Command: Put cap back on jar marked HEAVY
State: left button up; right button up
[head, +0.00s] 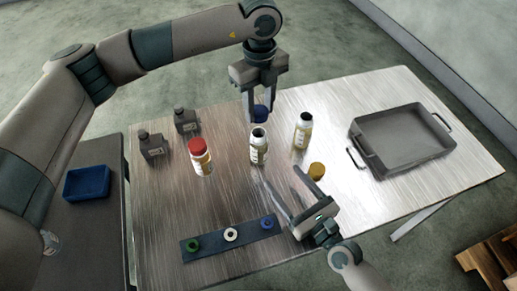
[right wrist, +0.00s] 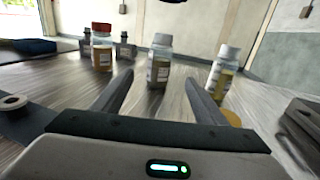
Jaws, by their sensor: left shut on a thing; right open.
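My left gripper (head: 260,118) is shut on a blue cap (head: 262,111), above and just behind the middle jar (head: 258,147). That jar is uncapped and upright; it also shows in the right wrist view (right wrist: 159,62). Another uncapped jar (head: 303,131) stands to its right and shows in the right wrist view (right wrist: 222,75). A jar with a red cap (head: 201,157) stands to the left. The labels are too small to read, so I cannot tell which says HEAVY. My right gripper (head: 282,178) is open and empty, in front of the middle jar.
A grey tray (head: 403,168) with handles fills the table's right side. A dark strip (head: 212,246) with green, white and blue round pieces lies at the front. Two dark bottles (head: 152,145) (head: 185,121) stand at back left. A blue bin (head: 87,183) sits on the side table.

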jog(key=x, duration=1.2)
jog(key=c, duration=1.6)
pick_arm(q)
send_over(259, 133)
jog(key=shift+f, duration=2.5)
pick_arm(e)
jog(key=shift+d, duration=0.1)
pick_arm(q)
jog(key=shift+f, duration=0.1)
jog(key=shift+f, duration=0.8)
jog(key=shift+f, duration=0.55)
pick_arm(e)
grip_shut()
